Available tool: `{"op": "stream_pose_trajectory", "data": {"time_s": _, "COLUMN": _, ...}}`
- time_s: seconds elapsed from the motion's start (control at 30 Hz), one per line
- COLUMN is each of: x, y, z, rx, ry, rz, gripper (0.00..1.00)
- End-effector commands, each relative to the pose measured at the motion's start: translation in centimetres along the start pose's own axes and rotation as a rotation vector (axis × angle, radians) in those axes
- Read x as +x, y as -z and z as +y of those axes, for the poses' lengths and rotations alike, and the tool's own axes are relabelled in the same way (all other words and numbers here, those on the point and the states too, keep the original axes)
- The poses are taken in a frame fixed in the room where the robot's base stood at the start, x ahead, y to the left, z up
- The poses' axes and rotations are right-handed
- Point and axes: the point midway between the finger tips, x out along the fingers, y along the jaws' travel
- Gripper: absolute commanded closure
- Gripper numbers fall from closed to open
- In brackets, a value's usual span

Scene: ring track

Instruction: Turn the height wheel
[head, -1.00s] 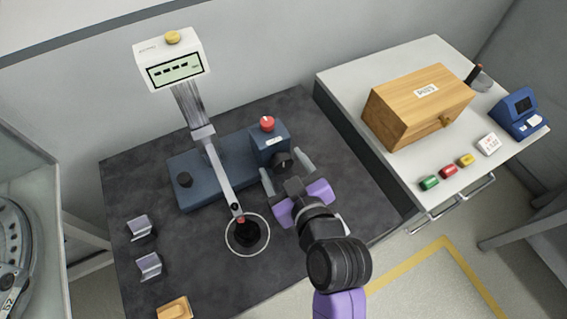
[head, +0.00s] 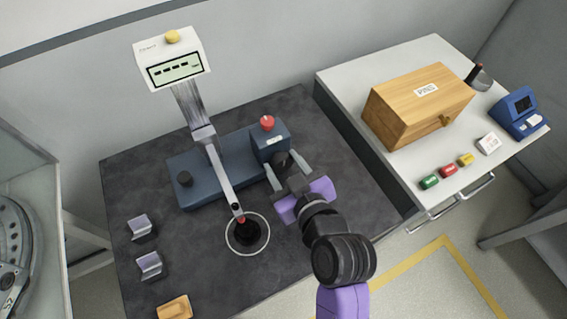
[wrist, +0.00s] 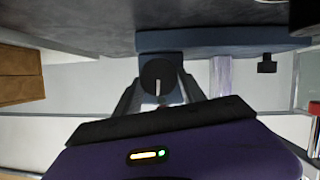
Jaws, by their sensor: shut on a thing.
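The height wheel (head: 281,158) is a black round knob on the front of the blue box at the right end of the instrument's blue base (head: 225,165). My gripper (head: 285,166) is shut on the wheel, one grey finger on each side of it. In the wrist view the wheel (wrist: 158,75) shows its round face with a pale, nearly upright mark between my fingers (wrist: 161,92). A white display head (head: 172,62) on the tilted column shows dashes.
A red button (head: 267,122) tops the blue box, close above my gripper. A ring (head: 247,234) with a dark centre lies below the column's end. A wooden box (head: 415,104) stands on the white cabinet at right.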

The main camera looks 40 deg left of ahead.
Motion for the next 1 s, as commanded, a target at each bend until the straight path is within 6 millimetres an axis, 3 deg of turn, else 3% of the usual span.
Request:
{"op": "stream_pose_trajectory", "data": {"time_s": 0.6, "x": 0.08, "y": -0.24, "z": 0.61, "rx": 0.429, "ry": 0.177, "rz": -0.001, "gripper": 0.93}}
{"op": "stream_pose_trajectory", "data": {"time_s": 1.0, "x": 0.11, "y": -0.27, "z": 0.66, "rx": 0.57, "ry": 0.237, "rz": -0.001, "gripper": 0.93}}
